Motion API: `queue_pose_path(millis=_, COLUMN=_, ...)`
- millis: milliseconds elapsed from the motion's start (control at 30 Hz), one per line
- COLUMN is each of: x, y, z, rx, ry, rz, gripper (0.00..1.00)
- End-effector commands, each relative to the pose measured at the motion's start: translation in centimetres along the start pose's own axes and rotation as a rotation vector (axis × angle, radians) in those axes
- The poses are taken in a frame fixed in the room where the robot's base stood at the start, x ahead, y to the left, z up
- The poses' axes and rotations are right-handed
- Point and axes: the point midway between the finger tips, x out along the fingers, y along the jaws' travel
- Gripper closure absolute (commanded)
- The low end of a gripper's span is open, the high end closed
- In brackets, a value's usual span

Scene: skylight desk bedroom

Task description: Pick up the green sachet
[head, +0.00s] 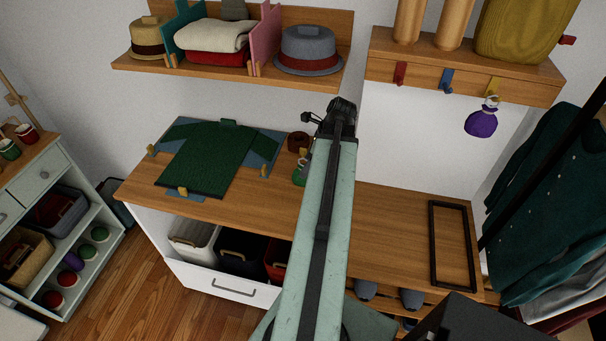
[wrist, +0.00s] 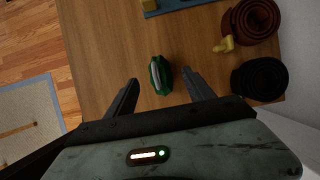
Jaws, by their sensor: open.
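The green sachet (wrist: 161,76) lies on the wooden desk top in the wrist view, with a pale strip along its side. In the head view the green sachet (head: 298,179) shows just left of my arm, which hides part of it. My gripper (wrist: 160,79) is open, with one finger on each side of the sachet in the wrist view. A gap shows between the sachet and each finger. I cannot tell how high the fingers are above the desk. In the head view my arm hides most of the gripper.
Rolled brown (wrist: 250,22) and dark (wrist: 259,78) coils lie right of the sachet, with a small yellow piece (wrist: 224,45) near them. A green folded garment (head: 208,157) lies left on the desk. A black frame (head: 435,245) lies right. A purple pouch (head: 481,123) hangs from a hook.

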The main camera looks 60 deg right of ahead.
Motion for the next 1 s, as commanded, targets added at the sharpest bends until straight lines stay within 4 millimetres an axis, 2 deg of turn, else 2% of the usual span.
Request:
queue_pose_path(millis=233, x=0.4, y=0.0, z=1.0, rx=-0.002, ry=0.000, rz=0.001, gripper=0.38)
queue_pose_path(millis=400, x=4.1, y=0.0, z=0.7, rx=-0.002, ry=0.000, rz=0.000, gripper=0.38)
queue_pose_path(millis=500, x=5.6, y=0.0, z=0.8, rx=-0.001, ry=0.000, rz=0.000, gripper=0.38)
queue_pose_path(millis=767, x=5.5, y=0.1, z=1.1, rx=-0.001, ry=0.000, rz=0.000, gripper=0.38)
queue_pose_path(millis=900, x=5.5, y=0.1, z=1.1, rx=-0.002, ry=0.000, rz=0.000, gripper=0.77)
queue_pose_path(millis=1000, x=5.5, y=0.1, z=1.1, rx=-0.002, ry=0.000, rz=0.000, gripper=1.00)
